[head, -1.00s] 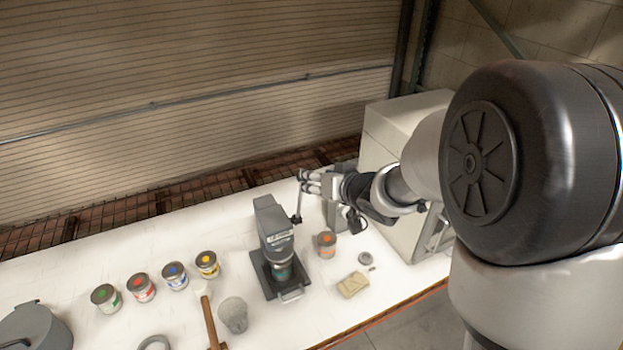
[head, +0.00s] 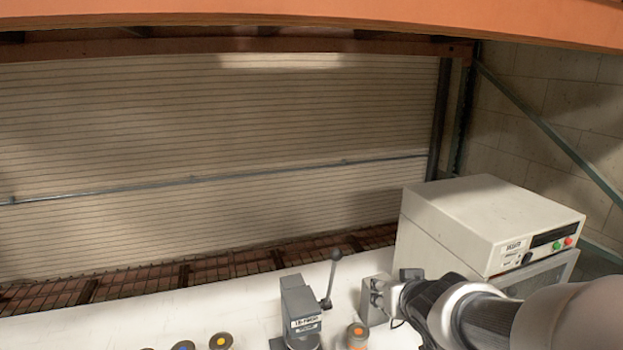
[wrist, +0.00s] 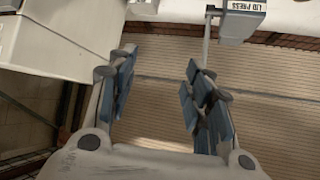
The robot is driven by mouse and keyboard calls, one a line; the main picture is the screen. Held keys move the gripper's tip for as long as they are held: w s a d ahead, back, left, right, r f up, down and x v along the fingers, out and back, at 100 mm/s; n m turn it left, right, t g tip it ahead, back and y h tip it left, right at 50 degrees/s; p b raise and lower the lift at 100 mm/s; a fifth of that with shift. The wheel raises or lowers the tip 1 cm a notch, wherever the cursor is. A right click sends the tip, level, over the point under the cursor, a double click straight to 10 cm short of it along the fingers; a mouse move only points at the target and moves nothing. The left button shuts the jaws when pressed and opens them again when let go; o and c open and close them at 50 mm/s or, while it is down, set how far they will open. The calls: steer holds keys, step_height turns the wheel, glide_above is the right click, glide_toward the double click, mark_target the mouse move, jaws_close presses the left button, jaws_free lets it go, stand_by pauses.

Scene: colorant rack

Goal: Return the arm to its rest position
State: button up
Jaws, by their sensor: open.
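My arm reaches in from the lower right of the head view. The fingers are hard to make out there. In the wrist view my gripper (wrist: 160,72) is open, with its two blue-padded fingers apart and nothing between them. The lid press (head: 300,312), grey with a raised lever, stands left of it. An orange-topped can (head: 357,336) stands right of the press, partly cut off.
The beige machine (head: 490,220) with green and red buttons stands at the back right, close to my arm. More can lids (head: 221,341) show at the bottom edge. An orange beam (head: 310,22) crosses the top.

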steer(key=s+a+f+g+b, duration=0.1)
steer(key=s+f+g+b, duration=0.2)
steer(key=s+f+b, duration=0.5)
steer(key=s+a+f+g+b, duration=0.1)
steer(key=s+f+g+b, duration=0.2)
steer(key=s+f+b, duration=0.5)
steer(key=s+f, duration=0.3)
steer(key=s, duration=0.8)
steer(key=shift+s+a+f+b, duration=0.3)
steer(key=shift+a+b, duration=0.05)
steer(key=shift+b, duration=0.05)
